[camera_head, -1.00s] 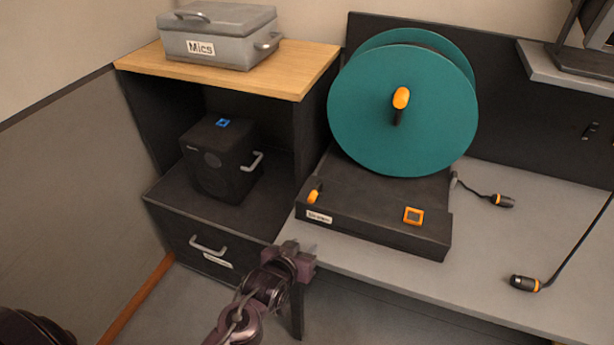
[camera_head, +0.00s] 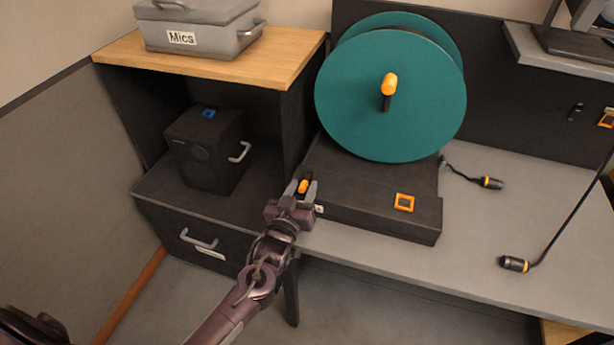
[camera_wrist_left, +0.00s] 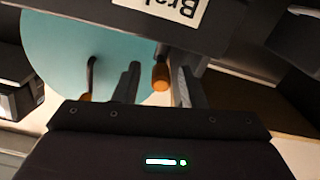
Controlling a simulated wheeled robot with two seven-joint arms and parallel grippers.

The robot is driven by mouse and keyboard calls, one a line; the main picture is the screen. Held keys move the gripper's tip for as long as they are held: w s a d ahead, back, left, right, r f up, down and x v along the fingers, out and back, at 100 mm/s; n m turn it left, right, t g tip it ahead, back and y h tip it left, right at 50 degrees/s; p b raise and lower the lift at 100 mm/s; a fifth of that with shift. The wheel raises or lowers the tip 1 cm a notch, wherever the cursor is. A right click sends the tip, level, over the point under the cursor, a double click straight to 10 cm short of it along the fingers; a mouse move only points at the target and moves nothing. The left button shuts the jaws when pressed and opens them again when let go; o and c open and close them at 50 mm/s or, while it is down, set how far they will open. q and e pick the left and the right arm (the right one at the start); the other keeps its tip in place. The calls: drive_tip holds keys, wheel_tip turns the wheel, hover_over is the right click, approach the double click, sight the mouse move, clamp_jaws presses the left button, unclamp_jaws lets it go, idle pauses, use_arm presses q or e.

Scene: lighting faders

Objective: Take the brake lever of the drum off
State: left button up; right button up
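The teal drum (camera_head: 390,115) stands on a dark base (camera_head: 370,205) on the grey desk. The brake lever (camera_head: 303,186), with an orange grip, is at the base's front left corner. My left gripper (camera_head: 302,188) is at the lever, its two fingers apart on either side of it. In the left wrist view the lever's orange grip (camera_wrist_left: 161,76) shows between the fingers, nearer the right one, and the gripper looks open. Part of the label (camera_wrist_left: 178,8) shows there; in the head view the gripper mostly hides it. My right gripper is not in view.
An orange square (camera_head: 404,202) sits on the base's right part. A shelf unit with a black speaker (camera_head: 208,150) and a drawer handle (camera_head: 198,240) stands to the left. Cable connectors (camera_head: 514,264) lie on the desk at right, where the surface is otherwise clear.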

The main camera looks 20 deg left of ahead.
sight(309, 175)
use_arm(q)
drive_tip(key=shift+w, duration=2.15)
drive_tip(key=shift+c, duration=0.5)
drive_tip(key=shift+f, duration=0.1)
clamp_jaws()
